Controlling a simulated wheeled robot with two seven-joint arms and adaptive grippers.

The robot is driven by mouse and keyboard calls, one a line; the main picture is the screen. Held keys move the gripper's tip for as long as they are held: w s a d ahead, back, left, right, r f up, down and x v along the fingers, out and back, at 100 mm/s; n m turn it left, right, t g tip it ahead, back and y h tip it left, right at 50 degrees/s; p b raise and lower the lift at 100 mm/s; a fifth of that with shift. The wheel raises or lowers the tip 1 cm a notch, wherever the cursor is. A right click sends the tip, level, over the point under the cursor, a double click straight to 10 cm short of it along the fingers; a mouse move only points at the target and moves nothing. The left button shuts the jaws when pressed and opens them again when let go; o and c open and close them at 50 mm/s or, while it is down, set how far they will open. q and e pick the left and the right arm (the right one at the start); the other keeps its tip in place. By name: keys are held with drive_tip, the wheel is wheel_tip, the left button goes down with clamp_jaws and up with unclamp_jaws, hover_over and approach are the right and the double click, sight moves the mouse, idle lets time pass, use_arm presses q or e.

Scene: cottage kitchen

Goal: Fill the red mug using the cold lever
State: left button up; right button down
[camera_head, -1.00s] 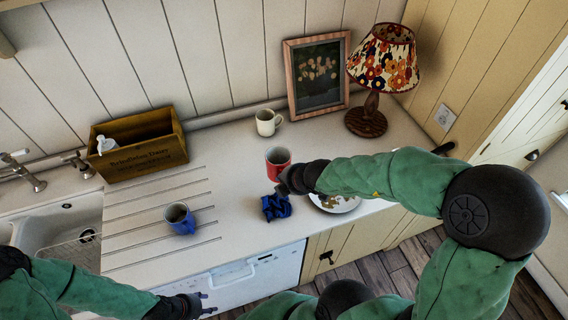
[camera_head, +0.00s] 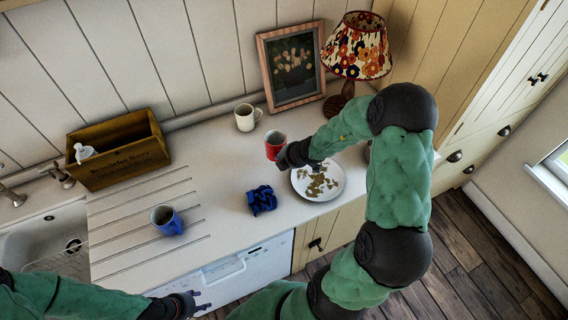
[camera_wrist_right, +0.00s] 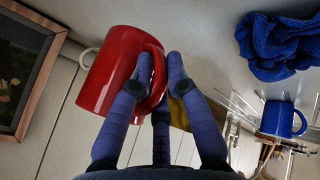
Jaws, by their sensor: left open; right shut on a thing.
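The red mug (camera_head: 275,146) is over the back middle of the counter, near the cream mug. It also fills the left of the right wrist view (camera_wrist_right: 112,70). My right gripper (camera_head: 284,161) is shut on its handle; the fingers (camera_wrist_right: 158,74) show there in the wrist view. I cannot tell whether the mug touches the counter. My left gripper (camera_head: 194,304) is open and empty, low in front of the dishwasher. Tap fittings (camera_head: 58,174) stand at the sink's back, at far left; I cannot tell which lever is cold.
A blue mug (camera_head: 166,221), crumpled blue cloth (camera_head: 262,199) and plate with brown pieces (camera_head: 302,190) are on the counter. A cream mug (camera_head: 247,117), picture (camera_head: 292,66), lamp (camera_head: 357,48) and wooden box (camera_head: 118,152) line the back. The sink (camera_head: 40,236) is at left.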

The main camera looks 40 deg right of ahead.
drive_tip(key=shift+w+d+f, duration=0.25)
drive_tip(key=shift+d+f, duration=0.2)
drive_tip(key=shift+f, duration=0.05)
drive_tip(key=shift+w+d+f, duration=0.25)
drive_tip(key=shift+d+f, duration=0.15)
drive_tip(key=shift+f, duration=0.1)
wheel_tip(320, 180, down, 4)
drive_tip(key=shift+w+r+b, duration=0.1)
drive_tip(key=shift+r+b, duration=0.15)
drive_tip(key=shift+b, duration=0.6)
drive_tip(key=shift+r, duration=0.1)
drive_tip(key=c, duration=1.6)
unclamp_jaws()
drive_tip(key=o, duration=0.4)
